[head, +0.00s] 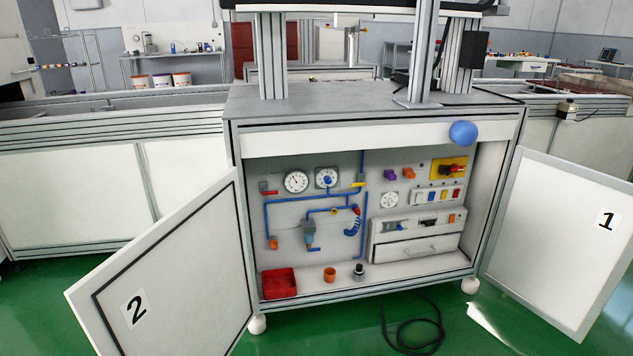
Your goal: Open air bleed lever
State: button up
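The open cabinet (378,306) under the conveyor shows a back panel with blue air piping (300,201). Several small levers sit on this piping: a red lever (268,193) at the left, a yellow lever (360,184) at the upper right, and a small yellow-orange lever (334,210) in the middle. A red part (356,210) is near the coiled blue hose (352,228). I cannot tell which one is the air bleed lever; they are small, and no label is readable. My gripper is not in view.
Door 2 (185,275) swings open at the left, door 1 (560,235) at the right. A red bin (279,283), an orange pot (329,274) and a dark knobbed part (359,270) stand on the cabinet floor. A blue ball (463,133) is at the upper front. A black cable (415,335) lies below.

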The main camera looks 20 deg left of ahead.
aim_at(264, 193)
jog(key=u, duration=0.05)
jog(key=i, duration=0.75)
jog(key=u, duration=0.75)
jog(key=i, duration=0.45)
jog(key=u, duration=0.4)
